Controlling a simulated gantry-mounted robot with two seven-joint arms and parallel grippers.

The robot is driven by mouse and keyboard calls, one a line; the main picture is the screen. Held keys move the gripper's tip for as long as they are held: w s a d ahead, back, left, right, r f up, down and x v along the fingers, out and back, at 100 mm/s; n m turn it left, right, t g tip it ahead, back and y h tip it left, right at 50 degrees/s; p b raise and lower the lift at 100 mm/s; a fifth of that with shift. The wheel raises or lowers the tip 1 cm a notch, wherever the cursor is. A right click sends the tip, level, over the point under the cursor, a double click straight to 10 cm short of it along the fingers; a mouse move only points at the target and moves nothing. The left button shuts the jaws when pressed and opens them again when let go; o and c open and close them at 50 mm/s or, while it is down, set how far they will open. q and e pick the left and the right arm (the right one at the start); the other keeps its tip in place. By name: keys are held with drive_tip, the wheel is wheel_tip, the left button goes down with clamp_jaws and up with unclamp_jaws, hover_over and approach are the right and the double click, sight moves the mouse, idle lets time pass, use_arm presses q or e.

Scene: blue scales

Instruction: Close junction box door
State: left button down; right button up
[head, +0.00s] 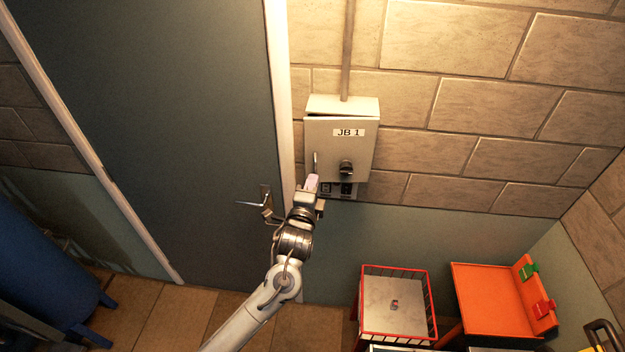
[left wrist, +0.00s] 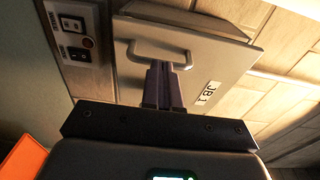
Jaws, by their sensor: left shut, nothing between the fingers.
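The grey junction box (head: 343,105) is fixed to the wall. Its door (head: 333,148), labelled JB 1, stands slightly ajar, with a dark gap along the edge of the box. The door also shows in the left wrist view (left wrist: 212,62). A U-shaped handle (head: 315,161) is on the door's left side; it shows in the left wrist view (left wrist: 133,56) too. My left gripper (head: 312,182) is shut and empty, just below the handle in the head view. In the left wrist view its fingertips (left wrist: 165,66) overlap the handle; I cannot tell whether they touch. My right gripper is out of view.
A switch panel (left wrist: 75,35) is below the box. A blue-grey door with a lever handle (head: 252,203) is at left.

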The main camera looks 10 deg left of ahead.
use_arm(q)
drive_tip(key=shift+w, duration=0.35)
drive_tip(key=shift+w+a+f, duration=0.1)
drive_tip(key=shift+w+a, duration=0.35)
drive_tip(key=shift+w, duration=0.15)
drive_tip(key=shift+w+a, duration=0.4)
drive_tip(key=shift+w, duration=0.2)
drive_tip(key=shift+s+f, duration=0.1)
